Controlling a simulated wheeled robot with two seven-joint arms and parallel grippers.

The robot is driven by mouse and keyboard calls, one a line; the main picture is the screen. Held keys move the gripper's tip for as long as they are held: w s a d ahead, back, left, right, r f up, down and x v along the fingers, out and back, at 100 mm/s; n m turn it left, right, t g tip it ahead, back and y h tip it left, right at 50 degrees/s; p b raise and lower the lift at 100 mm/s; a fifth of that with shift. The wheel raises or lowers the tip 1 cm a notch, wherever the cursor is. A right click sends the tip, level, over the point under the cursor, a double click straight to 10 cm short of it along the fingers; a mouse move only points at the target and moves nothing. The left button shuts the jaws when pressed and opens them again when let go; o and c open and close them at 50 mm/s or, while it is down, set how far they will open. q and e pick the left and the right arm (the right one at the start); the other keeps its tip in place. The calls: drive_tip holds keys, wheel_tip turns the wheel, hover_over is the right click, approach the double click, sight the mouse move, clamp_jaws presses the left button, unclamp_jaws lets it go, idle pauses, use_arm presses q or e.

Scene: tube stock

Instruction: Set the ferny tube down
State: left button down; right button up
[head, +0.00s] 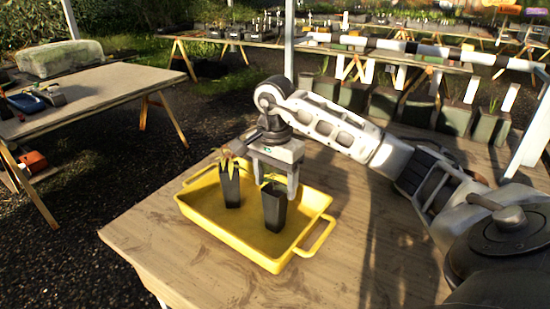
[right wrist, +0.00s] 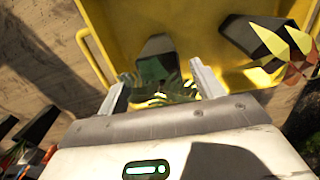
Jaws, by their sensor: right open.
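The ferny tube (head: 274,206) is a black, tapered pot standing about upright in the yellow tray (head: 317,201), towards its right side. My right gripper (head: 277,180) is directly above it, open, with its fingers on either side of the tube's top. In the right wrist view, the tube (right wrist: 157,48) lies between the spread fingers, with thin green fronds at its mouth. Whether a finger touches it I cannot tell. A second black tube (head: 230,190) with pointed yellow and reddish leaves stands in the tray to the left. My left gripper is out of view.
The tray has raised walls and a handle (head: 318,238) at its right end. The wooden table (head: 190,262) is bare in front of the tray. Another table (head: 95,92) stands apart at left.

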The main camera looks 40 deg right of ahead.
wheel_tip(320, 180, up, 8)
drive_tip(key=shift+p, duration=0.4)
drive_tip(key=shift+s, duration=0.1)
